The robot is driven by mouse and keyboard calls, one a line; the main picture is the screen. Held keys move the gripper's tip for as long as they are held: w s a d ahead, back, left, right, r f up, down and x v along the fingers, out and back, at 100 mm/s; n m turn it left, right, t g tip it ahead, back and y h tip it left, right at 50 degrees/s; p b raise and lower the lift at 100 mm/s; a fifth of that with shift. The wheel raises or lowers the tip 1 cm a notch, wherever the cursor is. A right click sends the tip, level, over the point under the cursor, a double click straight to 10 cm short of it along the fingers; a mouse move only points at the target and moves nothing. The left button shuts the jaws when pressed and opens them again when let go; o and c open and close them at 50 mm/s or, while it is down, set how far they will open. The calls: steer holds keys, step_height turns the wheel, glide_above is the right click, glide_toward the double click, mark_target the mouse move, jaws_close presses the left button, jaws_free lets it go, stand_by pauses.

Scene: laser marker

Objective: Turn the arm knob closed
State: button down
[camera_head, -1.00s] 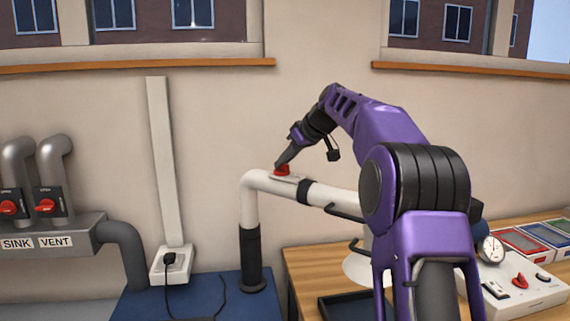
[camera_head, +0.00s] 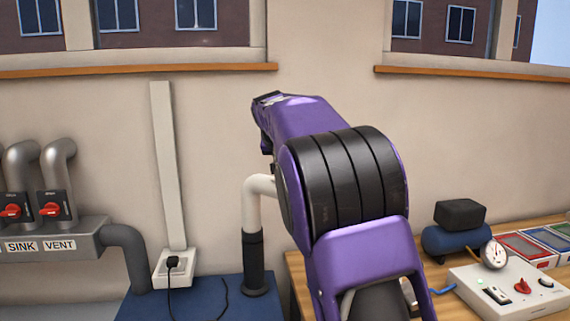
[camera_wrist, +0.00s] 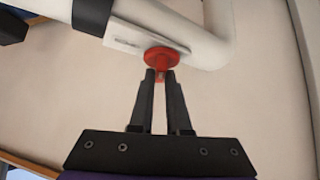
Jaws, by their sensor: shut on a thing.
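The red arm knob (camera_wrist: 160,57) sits on a pale plate (camera_wrist: 125,38) on the white pipe arm (camera_wrist: 190,35) in the wrist view. My gripper (camera_wrist: 160,76) is at the knob from below in that view, with its two black fingertips close together on the knob's raised red grip. In the head view my purple arm hides the knob and the gripper. Only the bend of the white pipe arm (camera_head: 258,187) and its black lower sleeve (camera_head: 253,262) show there.
A wall box labelled SINK and VENT (camera_head: 40,245) with red knobs is at left. A white socket (camera_head: 173,267) with a plugged cord is beside it. At right on the wooden table are a control box (camera_head: 510,290), a gauge (camera_head: 494,254) and a blue tank (camera_head: 452,240).

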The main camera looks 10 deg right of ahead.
steer(key=m+h, duration=0.1)
steer(key=m, duration=0.1)
steer(key=m+g+h, duration=0.2)
steer(key=m, duration=0.1)
steer(key=shift+w+a+m, duration=0.15)
steer(key=shift+a+m, duration=0.1)
steer(key=shift+m, duration=0.05)
steer(key=shift+h, duration=0.3)
steer(key=c, duration=0.9)
jaws_free()
steer(key=v, duration=1.7)
steer(key=shift+w+a+r, duration=0.15)
steer(key=shift+w+r, duration=0.05)
steer(key=shift+r, duration=0.05)
